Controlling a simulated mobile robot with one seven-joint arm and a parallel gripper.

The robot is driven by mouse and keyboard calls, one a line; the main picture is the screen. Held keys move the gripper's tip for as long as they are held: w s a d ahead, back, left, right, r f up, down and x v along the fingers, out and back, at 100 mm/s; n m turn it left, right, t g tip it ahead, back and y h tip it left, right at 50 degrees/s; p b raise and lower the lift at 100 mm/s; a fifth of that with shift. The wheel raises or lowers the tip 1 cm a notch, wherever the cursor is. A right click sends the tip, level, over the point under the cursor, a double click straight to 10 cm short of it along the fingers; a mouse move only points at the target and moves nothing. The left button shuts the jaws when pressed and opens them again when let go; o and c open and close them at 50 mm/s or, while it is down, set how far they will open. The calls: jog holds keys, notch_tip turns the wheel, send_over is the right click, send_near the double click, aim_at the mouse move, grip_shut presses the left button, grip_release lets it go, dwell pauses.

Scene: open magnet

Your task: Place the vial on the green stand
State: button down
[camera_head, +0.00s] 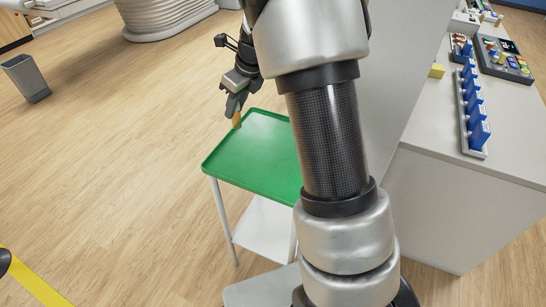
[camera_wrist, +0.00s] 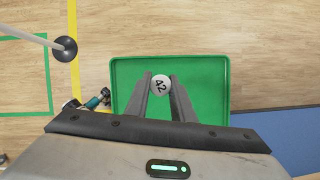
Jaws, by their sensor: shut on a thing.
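The vial (camera_head: 237,120) is a small amber-orange container held low in the fingers of my gripper (camera_head: 235,103). In the wrist view its round white cap marked "42" (camera_wrist: 161,85) sits between the two finger ends. My gripper (camera_wrist: 162,90) is shut on it there. The green stand (camera_head: 228,163) is a small table with a rimmed green tray top, white legs and a lower shelf. The vial is over the far left part of the tray in the head view. In the wrist view the green top (camera_wrist: 215,75) lies beneath it. I cannot tell whether the vial touches the tray.
A grey bin (camera_head: 27,80) stands at left. The visible tray top looks empty. My arm hides its right part.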

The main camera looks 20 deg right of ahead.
aim_at(240, 128)
jog(key=shift+w, duration=0.15)
jog(key=shift+f+m, duration=0.2)
jog(key=shift+m, duration=0.2)
notch_tip(240, 128, down, 9)
jog(key=b, duration=0.3)
jog(key=shift+f, duration=0.15)
jog(key=shift+f, duration=0.1)
jog(key=c, duration=1.5)
grip_release()
